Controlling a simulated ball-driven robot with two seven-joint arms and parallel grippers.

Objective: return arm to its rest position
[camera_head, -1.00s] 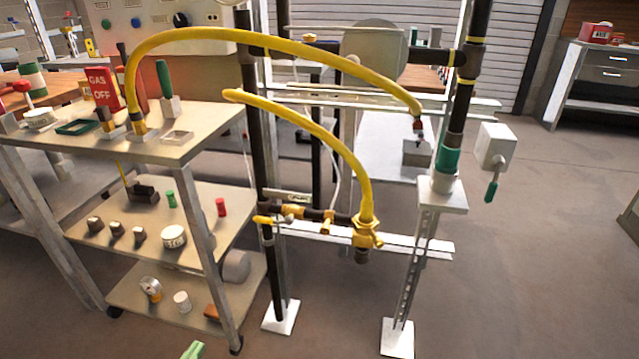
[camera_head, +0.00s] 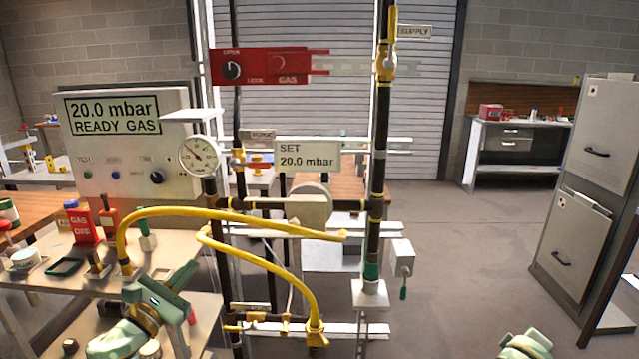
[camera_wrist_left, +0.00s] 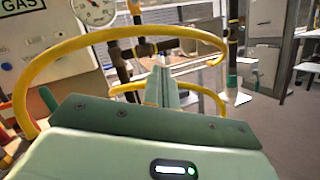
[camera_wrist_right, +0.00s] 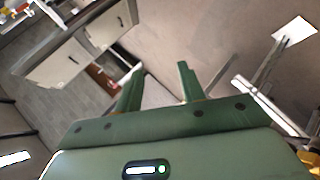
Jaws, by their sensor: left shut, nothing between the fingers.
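My left gripper (camera_head: 152,296) is low at the left of the head view, over the front of the metal cart. In the left wrist view its fingers (camera_wrist_left: 162,72) are together with nothing between them. A yellow hose (camera_wrist_left: 100,42) arcs across that view around the fingers; I cannot tell whether they touch. My right arm (camera_head: 527,346) shows only as a green part at the bottom right edge of the head view. In the right wrist view the right gripper's fingers (camera_wrist_right: 158,80) stand apart, empty, over the floor.
Yellow hoses (camera_head: 265,218) arc toward the dark pipe rack (camera_head: 376,180). A grey panel (camera_head: 120,150) stands behind.

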